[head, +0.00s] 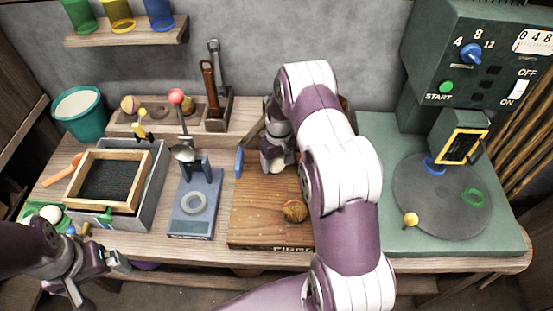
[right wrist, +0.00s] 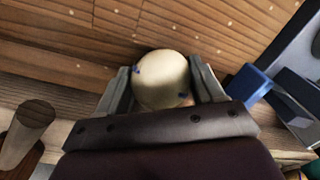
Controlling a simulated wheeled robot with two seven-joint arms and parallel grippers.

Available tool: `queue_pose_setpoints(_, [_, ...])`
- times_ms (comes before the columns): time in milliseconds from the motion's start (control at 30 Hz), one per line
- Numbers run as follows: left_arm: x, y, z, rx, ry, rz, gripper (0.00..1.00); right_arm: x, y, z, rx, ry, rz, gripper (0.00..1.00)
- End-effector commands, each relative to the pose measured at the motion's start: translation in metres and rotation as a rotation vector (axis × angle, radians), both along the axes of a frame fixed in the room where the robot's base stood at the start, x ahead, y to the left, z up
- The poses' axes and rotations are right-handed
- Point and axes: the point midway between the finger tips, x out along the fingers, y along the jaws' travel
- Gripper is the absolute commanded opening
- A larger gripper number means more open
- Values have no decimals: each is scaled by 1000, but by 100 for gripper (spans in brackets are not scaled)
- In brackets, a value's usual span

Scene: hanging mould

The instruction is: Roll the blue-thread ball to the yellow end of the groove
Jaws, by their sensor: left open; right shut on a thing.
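A cream ball with small dark-blue marks (right wrist: 162,80) sits between the fingers of my right gripper (right wrist: 163,86), which is shut on it. In the head view the pale ball (head: 278,167) shows just below my right gripper (head: 279,160), over the back part of the wooden board (head: 262,222). Whether it touches the wood is unclear. A brown patterned ball (head: 294,210) lies on the board's front part. My left gripper (head: 97,279) is open and empty at the front left. I cannot make out the groove or its yellow end; my right arm covers part of the board.
Further left is a grey tray (head: 150,196) with a wooden-framed screen (head: 76,199). A wooden rack (head: 152,127) stands behind. A green machine (head: 400,240) stands right.

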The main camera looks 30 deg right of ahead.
Motion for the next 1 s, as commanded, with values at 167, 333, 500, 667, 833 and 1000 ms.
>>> queue_pose_setpoints(167, [0, 0, 1, 0, 0, 0, 100, 0, 0, 0, 0, 0, 0, 29])
queue_pose_setpoints(333, [0, 0, -1, 0, 0, 0, 100, 0, 0, -2, 0, 0, 0, 29])
queue_pose_setpoints(500, [0, 0, 0, 0, 0, 0, 100, 0, 0, -2, 0, 0, 0, 84])
queue_pose_setpoints(667, [0, 0, 0, 0, 0, 0, 100, 0, 0, -2, 0, 0, 0, 97])
queue_pose_setpoints(833, [0, 0, -1, 0, 0, 0, 100, 0, 0, -1, 0, 0, 0, 97])
queue_pose_setpoints(1000, [0, 0, -3, 0, 0, 0, 100, 1, -1, 25, -1, -3, 0, 97])
